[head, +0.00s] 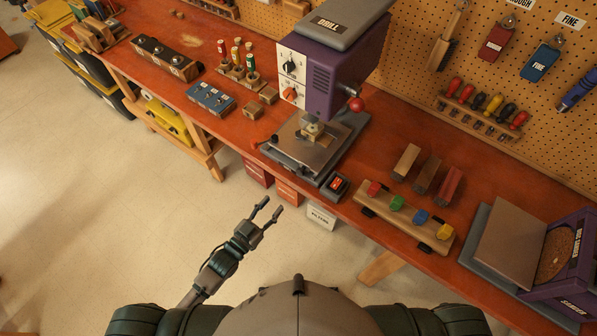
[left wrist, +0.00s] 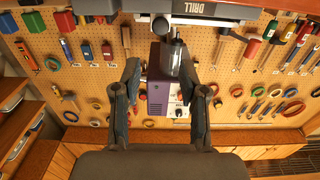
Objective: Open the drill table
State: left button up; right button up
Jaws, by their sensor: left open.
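The drill press (head: 318,75) stands on the orange workbench, with a purple body, a white front panel with two knobs and a red ball knob at its right. Its drill table (head: 290,150) is a flat grey plate under the chuck, with a small piece on top and a thin lever with a reddish end at its left front. My left gripper (head: 272,206) is open and empty, in front of and below the bench edge, apart from the table. The left wrist view shows its spread fingers (left wrist: 160,72) with the purple drill body (left wrist: 163,92) beyond. My right gripper is not in view.
A small box with a red switch (head: 336,184) sits right of the drill table. A rack of coloured blocks (head: 405,216) and a sander (head: 560,265) stand farther right. Blue (head: 211,98) and black boxes are at left. Bins hang under the bench; the floor before it is clear.

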pick_arm(q)
jog(key=shift+p+v, duration=0.7)
jog(key=shift+v, duration=2)
jog(key=v, duration=1.2)
jog(key=shift+p, duration=0.3)
